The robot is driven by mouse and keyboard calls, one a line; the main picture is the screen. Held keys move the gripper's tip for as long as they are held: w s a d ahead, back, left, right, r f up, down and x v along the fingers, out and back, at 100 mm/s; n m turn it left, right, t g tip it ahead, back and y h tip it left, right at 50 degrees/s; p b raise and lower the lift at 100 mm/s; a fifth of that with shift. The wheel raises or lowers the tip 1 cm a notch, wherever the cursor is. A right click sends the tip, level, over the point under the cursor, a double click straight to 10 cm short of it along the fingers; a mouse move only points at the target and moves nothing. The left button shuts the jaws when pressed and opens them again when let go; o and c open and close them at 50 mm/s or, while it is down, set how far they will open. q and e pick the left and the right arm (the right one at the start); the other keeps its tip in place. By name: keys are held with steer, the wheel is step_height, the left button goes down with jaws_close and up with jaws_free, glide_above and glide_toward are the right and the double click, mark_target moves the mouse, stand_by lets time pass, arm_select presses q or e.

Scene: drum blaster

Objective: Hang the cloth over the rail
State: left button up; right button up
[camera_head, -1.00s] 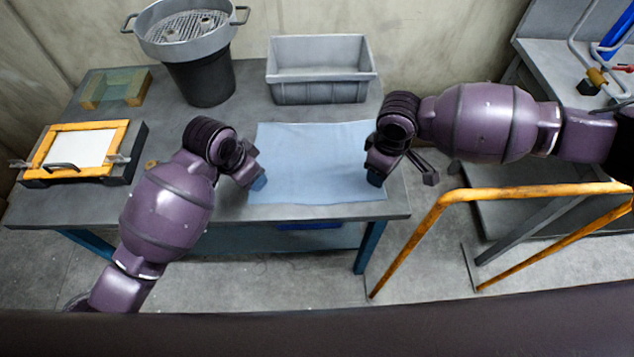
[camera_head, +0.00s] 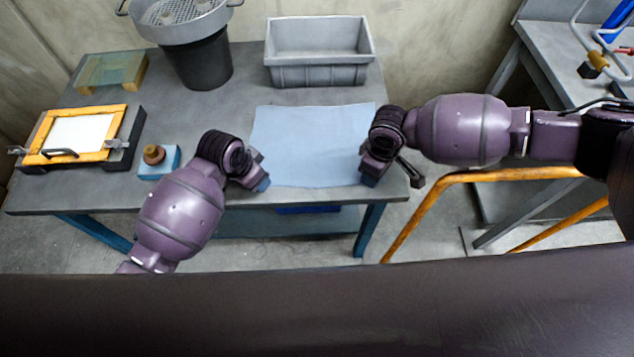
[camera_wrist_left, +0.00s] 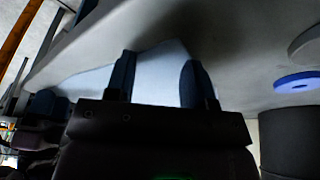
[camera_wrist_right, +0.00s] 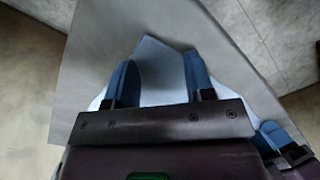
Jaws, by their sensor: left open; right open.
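The light blue cloth (camera_head: 310,145) lies flat on the grey table in the head view. My left gripper (camera_head: 258,178) is at its near left corner, open, with a cloth corner between its fingers in the left wrist view (camera_wrist_left: 158,65). My right gripper (camera_head: 385,172) is at the near right corner, open, with a cloth corner between its fingers in the right wrist view (camera_wrist_right: 160,68). Whether the fingers touch the cloth cannot be told. The orange rail (camera_head: 490,176) stands to the right of the table, partly below my right arm.
A grey bin (camera_head: 320,75) and a dark bucket with a metal sieve (camera_head: 197,65) stand behind the cloth. An orange frame (camera_head: 80,135) and a blue block with a brown knob (camera_head: 160,160) are at left. Another bench (camera_head: 565,55) stands at back right.

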arm_select(q)
steer(key=shift+f, duration=0.15)
arm_select(e)
steer(key=shift+f, duration=0.2)
arm_select(q)
steer(key=shift+c, duration=0.2)
arm_select(e)
steer(key=shift+c, duration=0.2)
arm_select(q)
steer(key=shift+s, duration=0.1)
jaws_close()
arm_select(e)
steer(key=shift+s, duration=0.1)
jaws_close()
